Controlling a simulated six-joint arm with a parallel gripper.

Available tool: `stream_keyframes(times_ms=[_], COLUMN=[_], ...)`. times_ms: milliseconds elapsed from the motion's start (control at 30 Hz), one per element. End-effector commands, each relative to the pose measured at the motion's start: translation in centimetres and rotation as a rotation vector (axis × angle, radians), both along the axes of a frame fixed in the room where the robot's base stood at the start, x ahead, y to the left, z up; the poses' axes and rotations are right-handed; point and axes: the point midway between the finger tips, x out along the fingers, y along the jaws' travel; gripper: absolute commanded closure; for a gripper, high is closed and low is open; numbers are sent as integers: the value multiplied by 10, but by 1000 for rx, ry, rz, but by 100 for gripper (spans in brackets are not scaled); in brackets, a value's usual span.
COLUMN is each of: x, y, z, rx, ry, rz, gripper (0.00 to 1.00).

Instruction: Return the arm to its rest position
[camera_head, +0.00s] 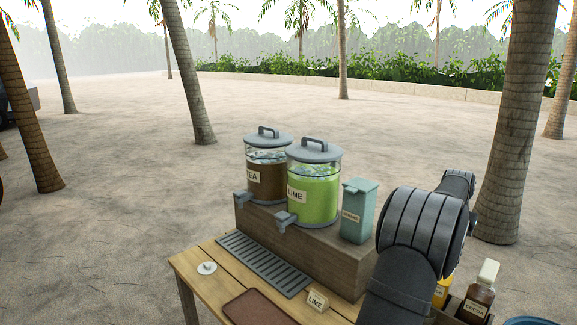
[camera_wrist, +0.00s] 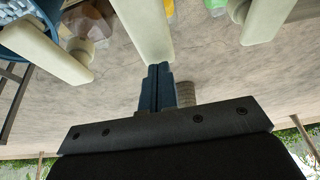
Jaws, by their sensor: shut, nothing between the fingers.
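My gripper (camera_wrist: 159,68) shows in the wrist view as two dark blue fingers, shut together with nothing between them. Its tips lie just at the lower end of a cream-coloured, spout-like piece (camera_wrist: 148,28); I cannot tell whether they touch it. In the head view my dark grey arm rises at the right, in front of the right end of the drinks stand. The gripper itself does not show there.
A tea dispenser (camera_head: 268,175), lime dispenser (camera_head: 316,195) and teal box (camera_head: 358,215) stand on a wooden block. The cocoa bottle (camera_head: 477,300) stands right of my arm. A drip grate (camera_head: 262,265), brown tray (camera_head: 258,308) and lime sign (camera_head: 317,301) lie on the table.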

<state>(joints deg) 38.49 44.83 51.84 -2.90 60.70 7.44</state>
Motion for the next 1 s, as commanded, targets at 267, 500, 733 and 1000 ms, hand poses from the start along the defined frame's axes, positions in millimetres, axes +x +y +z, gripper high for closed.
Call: stream_keyframes(times_ms=[267, 500, 733, 1000], x=[0, 0, 0, 1], y=[0, 0, 0, 0], z=[6, 6, 9, 34], rx=[-1, -1, -2, -3], ry=[-1, -1, -2, -4], rz=[0, 0, 0, 0], gripper=[100, 100, 100, 100])
